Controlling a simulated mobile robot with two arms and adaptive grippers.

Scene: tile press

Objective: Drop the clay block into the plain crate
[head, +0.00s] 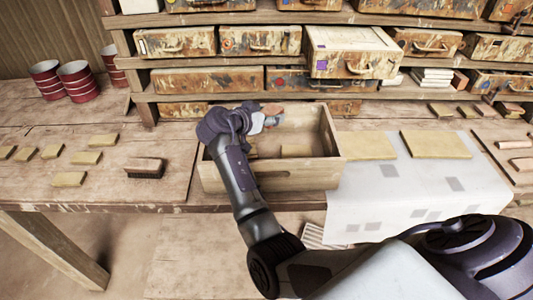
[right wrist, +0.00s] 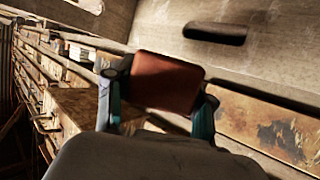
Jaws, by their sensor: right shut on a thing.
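The plain wooden crate (head: 290,177) stands at the middle of the bench, open at the top. My right gripper (head: 270,117) is over the far part of the crate, within its outline in the head view. It is shut on the reddish-brown clay block (head: 274,107). In the right wrist view the clay block (right wrist: 165,82) sits between the two fingers (right wrist: 160,105), and the crate wall with its dark handle slot (right wrist: 215,33) shows behind it. My forearm hides the crate's left part. My left gripper is not in view.
A shelf (head: 240,97) of stained cases stands behind the crate. Yellowish tiles (head: 437,144) and a white sheet (head: 400,195) lie to the right.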

